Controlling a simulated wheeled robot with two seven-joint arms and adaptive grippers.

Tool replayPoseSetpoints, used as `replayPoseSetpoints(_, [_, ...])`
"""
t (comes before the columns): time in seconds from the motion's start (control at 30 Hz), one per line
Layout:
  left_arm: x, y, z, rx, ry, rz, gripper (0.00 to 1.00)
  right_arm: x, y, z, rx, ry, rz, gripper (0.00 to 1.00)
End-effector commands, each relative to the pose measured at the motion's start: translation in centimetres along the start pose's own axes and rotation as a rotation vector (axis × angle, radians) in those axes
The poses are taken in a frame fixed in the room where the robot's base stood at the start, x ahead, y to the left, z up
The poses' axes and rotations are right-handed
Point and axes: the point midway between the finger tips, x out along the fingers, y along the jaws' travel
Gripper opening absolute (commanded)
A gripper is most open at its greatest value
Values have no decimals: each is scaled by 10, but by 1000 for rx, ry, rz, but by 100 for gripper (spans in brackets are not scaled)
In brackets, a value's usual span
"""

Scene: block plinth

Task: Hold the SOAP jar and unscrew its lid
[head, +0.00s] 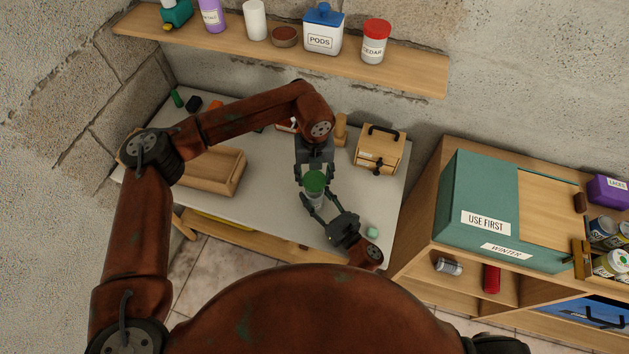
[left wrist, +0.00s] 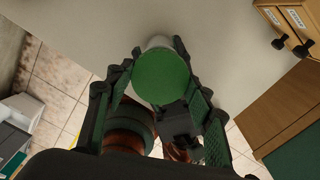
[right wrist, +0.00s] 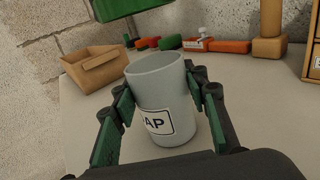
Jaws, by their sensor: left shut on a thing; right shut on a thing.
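The SOAP jar (right wrist: 158,95) is a pale grey cylinder, upright over the table, with part of its label readable as "AP" in the right wrist view. Its open rim shows there. My right gripper (head: 316,205) is shut on the jar's sides. The green lid (head: 314,182) is off the jar, a little above it, and also shows in the right wrist view (right wrist: 122,8). My left gripper (head: 315,176) reaches from above and is shut on the lid. In the left wrist view the round lid (left wrist: 160,76) hides most of the jar.
An open wooden box (head: 222,178) stands on the table's left. A wooden case with a dark handle (head: 379,152) stands at the back right. A shelf (head: 200,42) with containers hangs above the back.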

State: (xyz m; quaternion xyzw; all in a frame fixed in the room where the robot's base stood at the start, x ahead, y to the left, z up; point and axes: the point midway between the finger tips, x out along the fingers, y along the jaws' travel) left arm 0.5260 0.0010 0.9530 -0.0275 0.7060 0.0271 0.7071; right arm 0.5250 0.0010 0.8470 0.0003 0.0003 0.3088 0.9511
Motion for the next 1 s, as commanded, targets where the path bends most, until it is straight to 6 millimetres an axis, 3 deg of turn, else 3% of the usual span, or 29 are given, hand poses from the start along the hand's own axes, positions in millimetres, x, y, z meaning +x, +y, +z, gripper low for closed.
replayPoseSetpoints(0.2, [-3,0,0,0,1,0,20,0,0,0,0,0,0,0])
replayPoseSetpoints(0.23, [-3,0,0,0,1,0,20,0,0,0,0,0,0,42])
replayPoseSetpoints(0.5, [-3,0,0,-1,1,0,20,0,0,0,0,0,0,60])
replayPoseSetpoints(0.83, [-3,0,0,-1,1,0,20,-2,0,0,0,0,0,61])
replayPoseSetpoints(1.0, [-2,0,0,-1,1,0,20,-23,0,-2,1,3,-2,61])
